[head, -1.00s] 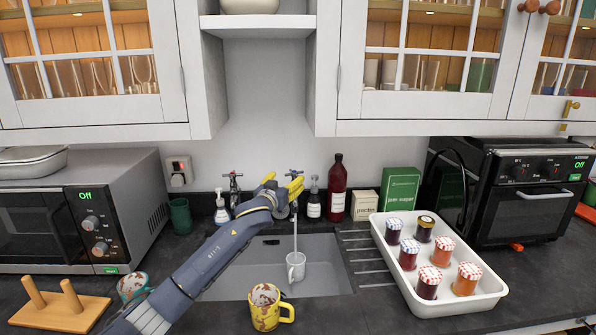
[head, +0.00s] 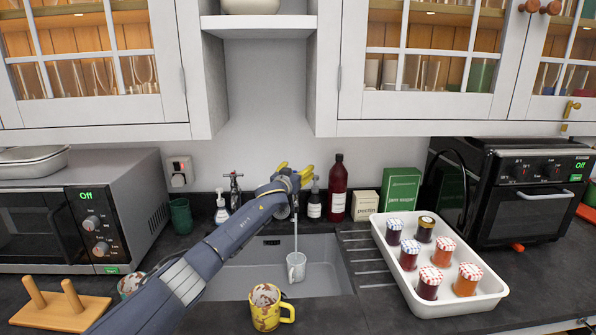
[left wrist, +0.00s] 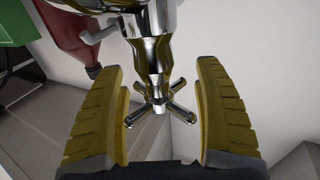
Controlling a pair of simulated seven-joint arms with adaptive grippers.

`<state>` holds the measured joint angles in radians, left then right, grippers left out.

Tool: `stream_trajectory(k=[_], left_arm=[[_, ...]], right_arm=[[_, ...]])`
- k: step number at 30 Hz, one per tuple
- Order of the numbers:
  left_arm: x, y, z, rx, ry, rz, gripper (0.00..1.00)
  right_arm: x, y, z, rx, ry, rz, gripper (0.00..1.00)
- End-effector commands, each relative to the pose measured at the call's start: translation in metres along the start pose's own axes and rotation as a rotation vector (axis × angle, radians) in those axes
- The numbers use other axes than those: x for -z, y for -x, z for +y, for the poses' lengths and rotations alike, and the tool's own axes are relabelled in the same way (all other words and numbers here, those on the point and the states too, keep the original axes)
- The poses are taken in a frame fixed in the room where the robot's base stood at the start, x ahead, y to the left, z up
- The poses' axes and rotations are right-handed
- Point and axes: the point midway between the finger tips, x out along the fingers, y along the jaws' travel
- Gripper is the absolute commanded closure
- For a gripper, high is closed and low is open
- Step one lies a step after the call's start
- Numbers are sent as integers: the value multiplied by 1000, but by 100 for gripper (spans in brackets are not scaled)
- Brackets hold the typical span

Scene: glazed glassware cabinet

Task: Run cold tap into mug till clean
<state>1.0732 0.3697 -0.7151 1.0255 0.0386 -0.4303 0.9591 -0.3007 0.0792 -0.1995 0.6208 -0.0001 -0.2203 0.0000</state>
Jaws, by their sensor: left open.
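A pale mug (head: 296,266) stands in the grey sink (head: 325,275). A thin stream of water (head: 295,236) falls from the right-hand tap into it; whether its inside is clean is too small to tell. My left gripper (head: 294,171) is at the top of that tap, its yellow fingers spread. In the left wrist view the chrome tap's cross handle (left wrist: 155,112) lies between the two open fingers (left wrist: 158,75), with visible gaps on both sides. The gripper hides much of this tap in the head view. My right gripper is not in view.
A second tap (head: 233,188) stands left of my gripper. A stained yellow mug (head: 265,308) is in front of the sink; another mug (head: 130,284) is partly behind my arm. A white jar tray (head: 440,297) stands right.

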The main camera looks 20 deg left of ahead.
Motion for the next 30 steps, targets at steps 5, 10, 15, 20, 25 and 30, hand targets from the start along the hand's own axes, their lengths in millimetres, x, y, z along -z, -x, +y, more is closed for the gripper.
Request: stream_trajectory(k=[5, 10, 15, 20, 25, 30], left_arm=[[0, -5, 0, 0, 0, 0, 30], [0, -6, 0, 0, 0, 0, 30], [0, -6, 0, 0, 0, 0, 30], [0, -6, 0, 0, 0, 0, 42], [0, -6, 0, 0, 0, 0, 62], [0, -6, 0, 0, 0, 0, 81]], right_arm=[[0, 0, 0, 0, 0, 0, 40], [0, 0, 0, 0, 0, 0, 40], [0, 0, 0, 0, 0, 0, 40], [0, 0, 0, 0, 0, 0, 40], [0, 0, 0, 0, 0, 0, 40], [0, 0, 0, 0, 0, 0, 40]])
